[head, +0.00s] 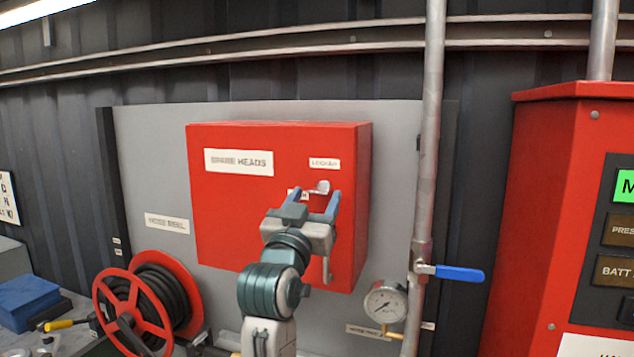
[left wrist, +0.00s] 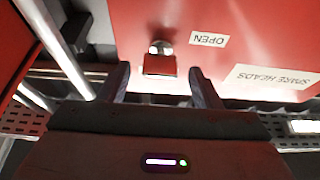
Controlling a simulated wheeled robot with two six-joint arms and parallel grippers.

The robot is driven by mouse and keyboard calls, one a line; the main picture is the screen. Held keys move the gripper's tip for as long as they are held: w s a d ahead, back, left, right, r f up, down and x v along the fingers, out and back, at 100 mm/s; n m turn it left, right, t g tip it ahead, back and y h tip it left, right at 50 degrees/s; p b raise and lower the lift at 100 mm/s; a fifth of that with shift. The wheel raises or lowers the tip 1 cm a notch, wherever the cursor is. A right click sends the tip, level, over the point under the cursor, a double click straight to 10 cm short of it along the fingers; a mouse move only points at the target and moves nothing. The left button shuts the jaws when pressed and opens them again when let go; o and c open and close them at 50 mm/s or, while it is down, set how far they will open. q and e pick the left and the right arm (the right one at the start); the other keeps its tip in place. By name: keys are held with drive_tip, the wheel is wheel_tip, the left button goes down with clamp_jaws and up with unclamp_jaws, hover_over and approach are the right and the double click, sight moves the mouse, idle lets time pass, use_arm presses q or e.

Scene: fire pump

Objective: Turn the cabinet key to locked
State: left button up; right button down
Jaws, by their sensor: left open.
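The red spare heads cabinet (head: 230,220) hangs on a grey wall panel. Its small silver key (head: 320,187) sits on the door below a "LOCKED" label (head: 324,163). My left gripper (head: 312,196) is open in front of the door, partly covering an "OPEN" label (head: 297,194). In the left wrist view the scene is upside down. There the key (left wrist: 160,62) shows between the spread fingers (left wrist: 158,80), apart from both, its flat face looking red. The "OPEN" label (left wrist: 209,39) is beside it. How far the key is turned is hard to tell.
A vertical pipe (head: 429,130) with a blue valve lever (head: 460,273) stands right of the cabinet, near a pressure gauge (head: 385,302). A red hose reel (head: 135,310) is at lower left. A red control panel box (head: 545,200) fills the right side.

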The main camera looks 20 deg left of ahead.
use_arm(q)
drive_tip(key=shift+x, duration=0.95)
drive_tip(key=shift+c, duration=0.5)
drive_tip(key=c, duration=0.9)
